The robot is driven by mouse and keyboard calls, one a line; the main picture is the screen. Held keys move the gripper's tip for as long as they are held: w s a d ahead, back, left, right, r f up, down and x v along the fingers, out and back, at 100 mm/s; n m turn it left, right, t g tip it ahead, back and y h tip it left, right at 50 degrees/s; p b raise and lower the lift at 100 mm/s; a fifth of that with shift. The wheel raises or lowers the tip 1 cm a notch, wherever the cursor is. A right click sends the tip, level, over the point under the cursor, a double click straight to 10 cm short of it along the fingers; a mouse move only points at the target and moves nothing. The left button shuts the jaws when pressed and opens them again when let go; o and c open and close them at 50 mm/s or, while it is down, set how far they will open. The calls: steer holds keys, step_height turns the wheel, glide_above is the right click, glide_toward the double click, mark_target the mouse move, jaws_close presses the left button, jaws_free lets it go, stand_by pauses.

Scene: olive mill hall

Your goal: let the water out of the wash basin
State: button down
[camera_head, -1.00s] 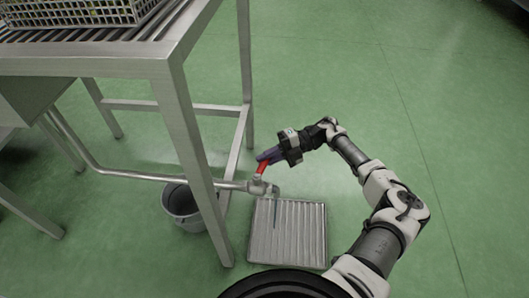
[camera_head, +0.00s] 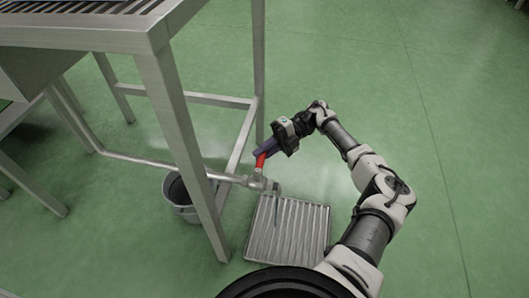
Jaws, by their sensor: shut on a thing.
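The wash basin's metal side (camera_head: 50,75) shows at the upper left under a steel stand. A drain pipe (camera_head: 150,163) runs from below it to a valve (camera_head: 257,183) with a red lever (camera_head: 260,160). The lever points up from the pipe. My gripper (camera_head: 263,153) is shut on the lever's upper end, and its fingers hide that part. The valve's spout (camera_head: 276,187) points down over a ribbed metal floor grate (camera_head: 290,232). A thin dark streak hangs below the spout; I cannot tell whether it is water. The basin's inside is out of view.
A grey bucket (camera_head: 180,196) stands under the pipe, behind the stand's front leg (camera_head: 185,150). A steel leg (camera_head: 258,70) and a low crossbar (camera_head: 205,99) are close to my gripper's left. The green floor (camera_head: 440,130) to the right is clear.

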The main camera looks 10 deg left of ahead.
steer(key=shift+w+a, duration=0.15)
steer(key=shift+w, duration=0.05)
steer(key=c, duration=1.4)
jaws_free()
steer(key=shift+a, duration=0.1)
steer(key=shift+c, duration=0.2)
